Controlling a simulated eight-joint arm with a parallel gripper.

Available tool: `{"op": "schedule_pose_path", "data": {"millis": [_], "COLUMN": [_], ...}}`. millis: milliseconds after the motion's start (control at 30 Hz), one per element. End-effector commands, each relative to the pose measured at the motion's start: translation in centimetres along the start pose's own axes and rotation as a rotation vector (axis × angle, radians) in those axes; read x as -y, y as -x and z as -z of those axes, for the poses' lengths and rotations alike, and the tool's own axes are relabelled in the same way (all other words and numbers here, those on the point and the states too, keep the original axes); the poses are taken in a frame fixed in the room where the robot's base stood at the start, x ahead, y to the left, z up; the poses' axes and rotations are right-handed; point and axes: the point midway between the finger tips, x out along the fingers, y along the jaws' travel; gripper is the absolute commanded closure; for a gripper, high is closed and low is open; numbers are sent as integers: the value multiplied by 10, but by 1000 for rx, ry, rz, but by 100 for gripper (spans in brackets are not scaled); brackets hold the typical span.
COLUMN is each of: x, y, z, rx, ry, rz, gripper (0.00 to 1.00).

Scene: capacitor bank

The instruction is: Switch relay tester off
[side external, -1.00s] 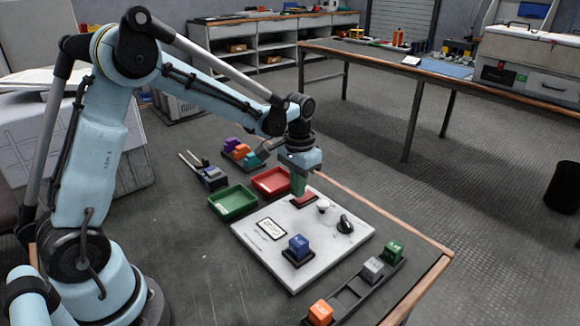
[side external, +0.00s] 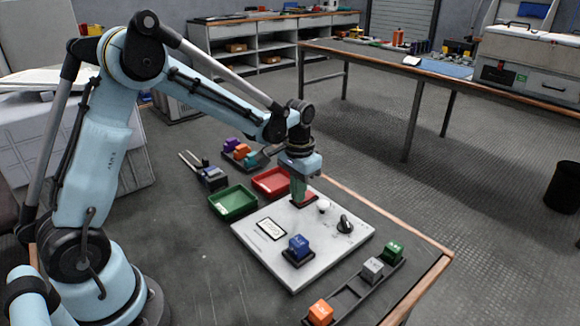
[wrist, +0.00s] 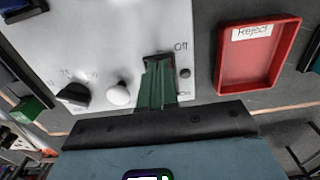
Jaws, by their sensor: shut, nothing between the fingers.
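The relay tester (side external: 268,262) is a pale panel lying on the bench. Its switch (wrist: 160,60) is a dark recess in the wrist view, with lettering that looks like "Off" beside its far end and a small dark round part beside it. A round white knob (wrist: 118,95) and a black knob (wrist: 72,95) sit to its left. My gripper (wrist: 157,68) is shut and empty, with its green fingers pointing down at the switch. The fingers cover much of it, so its position and any contact are hard to tell. The gripper (side external: 298,199) also shows over the tester's back part.
A red tray (wrist: 258,85) marked "Reject" lies close beside the tester. A green tray (side external: 233,201) is left of it. A blue block (side external: 298,245) sits on the tester's front part. A dark rack (side external: 350,292) with several coloured blocks lies at the right.

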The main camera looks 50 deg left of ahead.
Motion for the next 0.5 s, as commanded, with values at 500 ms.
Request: {"op": "schedule_pose_path", "data": {"millis": [500], "x": [0], "y": [20], "z": [0], "rx": [0], "ry": [0], "rz": [0], "gripper": [100]}}
